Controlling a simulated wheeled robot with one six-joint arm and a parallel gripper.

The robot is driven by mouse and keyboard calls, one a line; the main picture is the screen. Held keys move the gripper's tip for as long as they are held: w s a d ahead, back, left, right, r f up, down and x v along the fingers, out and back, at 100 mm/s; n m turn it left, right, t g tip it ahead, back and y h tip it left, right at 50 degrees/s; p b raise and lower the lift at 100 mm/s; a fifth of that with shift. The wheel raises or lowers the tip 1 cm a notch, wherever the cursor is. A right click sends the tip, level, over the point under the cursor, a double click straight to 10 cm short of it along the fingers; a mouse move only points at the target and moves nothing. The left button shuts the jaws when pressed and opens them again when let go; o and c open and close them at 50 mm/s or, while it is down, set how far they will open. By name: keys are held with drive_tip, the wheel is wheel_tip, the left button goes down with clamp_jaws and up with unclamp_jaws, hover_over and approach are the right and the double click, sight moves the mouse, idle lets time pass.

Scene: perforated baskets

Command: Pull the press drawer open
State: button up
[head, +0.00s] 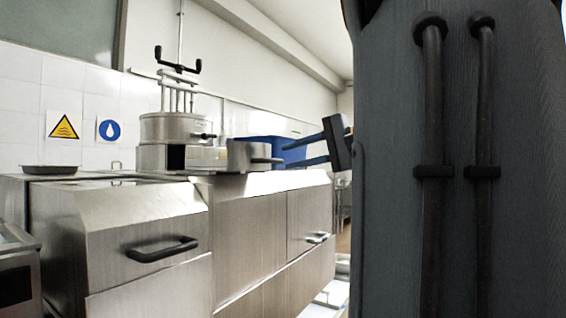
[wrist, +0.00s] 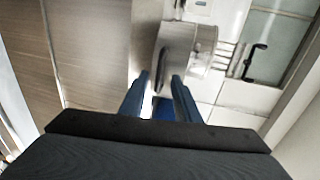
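The metal press (head: 176,128) stands on the steel counter, with a black two-ended handle on top. Its drawer (head: 241,155) sits at the press's right side, with a dark handle (head: 267,160) on its front. In the wrist view the drawer (wrist: 177,38) and its handle (wrist: 163,65) lie straight ahead, the handle lined up between my fingertips. My gripper (head: 288,155) is open, its two blue fingers apart and pointing at the drawer front. The fingers also show in the wrist view (wrist: 160,78). Nothing is held; whether the fingertips overlap the handle cannot be told.
A blue basket (head: 290,149) stands behind my fingers on the counter. The steel cabinet (head: 250,225) below has dark-handled fronts that stick out. A shallow tray (head: 60,169) lies at the left. My arm blocks the right of the head view.

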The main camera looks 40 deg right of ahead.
drive_tip(key=shift+v, duration=1.4)
